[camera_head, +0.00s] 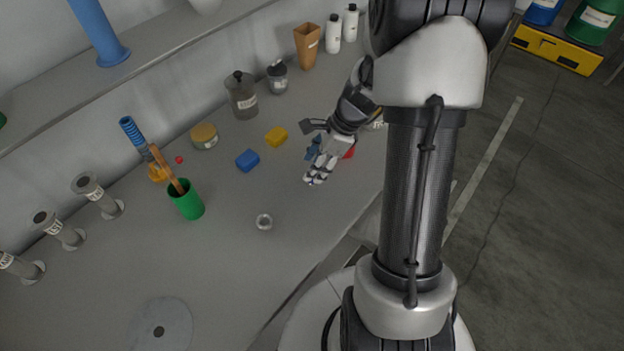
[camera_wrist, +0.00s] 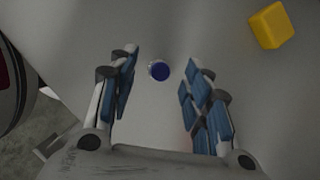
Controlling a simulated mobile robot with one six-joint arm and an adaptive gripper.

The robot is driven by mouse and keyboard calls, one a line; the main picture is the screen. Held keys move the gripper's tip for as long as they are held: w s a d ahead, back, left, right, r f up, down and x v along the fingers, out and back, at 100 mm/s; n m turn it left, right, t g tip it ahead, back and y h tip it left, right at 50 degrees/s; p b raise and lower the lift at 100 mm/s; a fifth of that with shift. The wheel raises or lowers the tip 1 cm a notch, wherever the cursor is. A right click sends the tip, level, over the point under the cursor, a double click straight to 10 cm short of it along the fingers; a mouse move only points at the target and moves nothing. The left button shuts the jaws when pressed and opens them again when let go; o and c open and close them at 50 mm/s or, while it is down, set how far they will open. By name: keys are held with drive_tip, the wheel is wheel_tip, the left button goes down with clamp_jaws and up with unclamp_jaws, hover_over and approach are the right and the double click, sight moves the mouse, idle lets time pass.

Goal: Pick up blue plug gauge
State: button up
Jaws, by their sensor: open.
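A yellow block (camera_head: 277,137) and a blue block (camera_head: 247,160) lie left of my gripper. A red object (camera_head: 349,152) is close behind it. The front bench is mostly clear.

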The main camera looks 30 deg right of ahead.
drive_tip(key=x, duration=0.1)
drive_tip(key=b+x, duration=0.1)
drive_tip(key=x, duration=0.1)
drive_tip(key=b+x, duration=0.1)
drive_tip(key=shift+d+f, duration=0.3)
drive_tip(key=shift+f, duration=0.1)
drive_tip(key=shift+r, duration=0.1)
drive_tip(key=shift+c, duration=0.6)
drive_tip(key=c, duration=0.9)
